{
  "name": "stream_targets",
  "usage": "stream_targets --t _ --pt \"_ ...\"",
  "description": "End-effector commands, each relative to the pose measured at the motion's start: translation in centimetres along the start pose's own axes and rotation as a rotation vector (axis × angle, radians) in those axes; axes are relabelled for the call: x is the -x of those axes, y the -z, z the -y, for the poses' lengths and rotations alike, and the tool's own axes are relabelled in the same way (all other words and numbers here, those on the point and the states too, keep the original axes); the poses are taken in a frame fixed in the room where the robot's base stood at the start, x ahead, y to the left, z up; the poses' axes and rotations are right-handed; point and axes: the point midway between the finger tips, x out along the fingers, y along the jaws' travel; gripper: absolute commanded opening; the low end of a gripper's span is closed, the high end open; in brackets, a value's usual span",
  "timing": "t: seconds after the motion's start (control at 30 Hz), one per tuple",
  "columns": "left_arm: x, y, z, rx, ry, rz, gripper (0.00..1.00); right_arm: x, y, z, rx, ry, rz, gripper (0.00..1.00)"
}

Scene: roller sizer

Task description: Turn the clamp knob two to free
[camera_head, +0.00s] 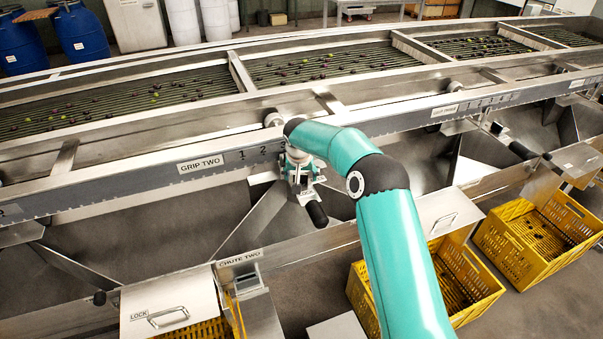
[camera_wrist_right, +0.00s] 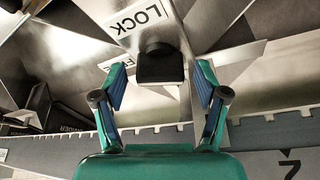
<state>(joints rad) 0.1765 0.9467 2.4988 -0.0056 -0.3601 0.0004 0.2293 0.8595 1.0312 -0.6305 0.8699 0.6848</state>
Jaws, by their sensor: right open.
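My right gripper (camera_head: 302,177) is at the front rail, just right of the GRIP TWO label, with its arm coming in from the lower right. In the right wrist view my right gripper (camera_wrist_right: 161,80) is open, one finger on each side of a black knob (camera_wrist_right: 160,66). The knob sits between the fingertips, and I see no clear contact. A white LOCK label (camera_wrist_right: 140,18) lies beside it; another label is mostly covered. In the head view a black handle (camera_head: 317,214) shows just below the gripper. My left gripper is not in view.
The notched rail (camera_head: 120,185) carries a number scale. Below it are steel chutes and a CHUTE TWO label (camera_head: 239,258). A lidded box with a LOCK mark (camera_head: 165,305) stands at lower left. Yellow crates (camera_head: 490,238) stand at right. Fruit lies on the rollers behind.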

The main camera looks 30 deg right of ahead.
Motion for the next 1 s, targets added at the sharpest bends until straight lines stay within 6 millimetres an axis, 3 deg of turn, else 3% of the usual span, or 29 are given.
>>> stream_targets --t 0.3,0.67,1.0 --pt "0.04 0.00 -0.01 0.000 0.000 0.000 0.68 -0.28 0.00 0.04 0.001 0.000 0.000 0.73" --pt "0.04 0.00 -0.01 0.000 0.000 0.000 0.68 -0.25 -0.01 0.07 0.001 0.000 0.000 0.13" --pt "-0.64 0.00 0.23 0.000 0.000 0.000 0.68 -0.36 0.01 0.01 0.134 0.056 0.000 0.13"
